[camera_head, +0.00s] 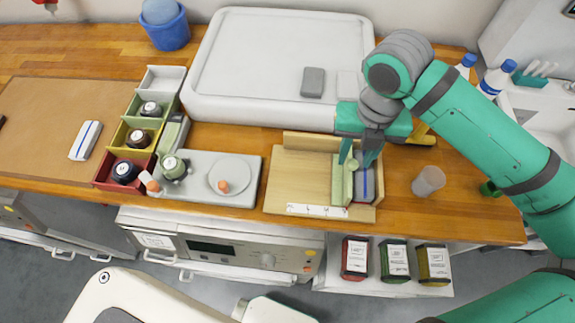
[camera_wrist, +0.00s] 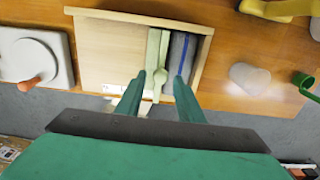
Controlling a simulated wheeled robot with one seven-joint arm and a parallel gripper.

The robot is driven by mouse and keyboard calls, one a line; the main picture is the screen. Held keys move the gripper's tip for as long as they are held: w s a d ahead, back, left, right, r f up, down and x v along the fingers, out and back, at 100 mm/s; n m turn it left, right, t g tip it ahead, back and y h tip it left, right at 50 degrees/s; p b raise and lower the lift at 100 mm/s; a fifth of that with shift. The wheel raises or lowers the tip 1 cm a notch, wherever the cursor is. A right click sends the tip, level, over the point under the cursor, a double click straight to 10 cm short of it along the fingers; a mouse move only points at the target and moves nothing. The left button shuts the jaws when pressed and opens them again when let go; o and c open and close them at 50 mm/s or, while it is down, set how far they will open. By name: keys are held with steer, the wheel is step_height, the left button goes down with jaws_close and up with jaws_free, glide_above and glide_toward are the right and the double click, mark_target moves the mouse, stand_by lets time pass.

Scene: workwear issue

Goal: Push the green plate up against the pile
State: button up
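The pale green plate (camera_head: 337,182) stands in the right part of a light wooden tray (camera_head: 300,180). It also shows in the wrist view (camera_wrist: 153,45) with a narrow grip piece near its front. The pile (camera_head: 364,186), dark grey with a blue stripe, lies just right of the plate, against the tray's right wall; it also shows in the wrist view (camera_wrist: 181,55). Plate and pile are very close; I cannot tell whether they touch. My gripper (camera_head: 358,160) is over the plate, fingers apart, with the plate's grip piece between them in the wrist view (camera_wrist: 160,85).
A translucent cup (camera_head: 429,181) stands right of the tray. A grey board with a round disc (camera_head: 231,175) and an orange knob is left of it. A large white tray (camera_head: 270,70) lies behind. The wooden tray's left part is bare.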

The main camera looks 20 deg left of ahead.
steer(key=shift+r, duration=2)
